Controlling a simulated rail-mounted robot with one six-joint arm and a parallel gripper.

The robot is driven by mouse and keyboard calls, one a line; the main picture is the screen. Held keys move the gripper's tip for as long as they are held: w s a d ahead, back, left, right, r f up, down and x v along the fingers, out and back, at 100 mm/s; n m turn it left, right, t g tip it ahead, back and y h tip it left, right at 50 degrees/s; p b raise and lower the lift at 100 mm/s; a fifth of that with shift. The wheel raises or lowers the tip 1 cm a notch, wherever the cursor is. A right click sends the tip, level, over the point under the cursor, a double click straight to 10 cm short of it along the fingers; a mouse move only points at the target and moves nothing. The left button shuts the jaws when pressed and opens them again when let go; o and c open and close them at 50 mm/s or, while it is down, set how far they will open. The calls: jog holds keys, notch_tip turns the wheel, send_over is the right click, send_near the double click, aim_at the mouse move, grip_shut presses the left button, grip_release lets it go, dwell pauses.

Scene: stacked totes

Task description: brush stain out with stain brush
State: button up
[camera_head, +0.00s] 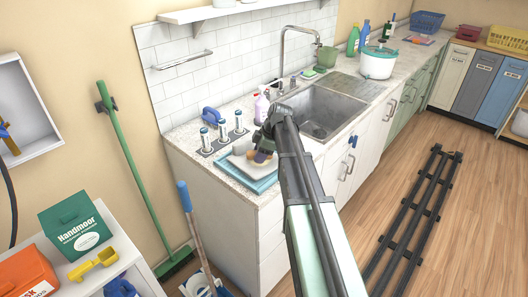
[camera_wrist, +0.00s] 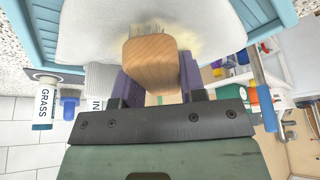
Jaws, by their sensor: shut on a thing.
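My gripper (camera_wrist: 158,85) is shut on a wooden stain brush (camera_wrist: 160,65), its purple fingers on either side of the block. The bristles point at a white cloth (camera_wrist: 90,30) with a yellowish stain (camera_wrist: 205,45) beside and around the brush. The bristles seem to be at the cloth, but contact is partly hidden by the block. The cloth lies in a light blue tray (camera_wrist: 257,12). In the head view my gripper (camera_head: 262,146) is over the cloth (camera_head: 238,163) and the tray (camera_head: 262,184) on the counter, and my arm hides part of them.
Several labelled white bottles stand left of the tray, one reading GRASS (camera_wrist: 45,105). A blue-handled item (camera_head: 210,115) lies behind them. A green broom (camera_head: 130,155) leans on the wall.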

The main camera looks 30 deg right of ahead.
aim_at(248, 164)
jog(key=shift+s+a, duration=0.25)
jog(key=shift+a, duration=0.75)
jog(key=shift+s+a, duration=0.25)
jog(key=shift+a, duration=0.7)
jog(key=shift+r, duration=0.15)
notch_tip(248, 164, up, 6)
jog(key=p, duration=0.6)
jog(key=shift+d, duration=0.1)
notch_tip(248, 164, up, 3)
jog(key=p, duration=0.3)
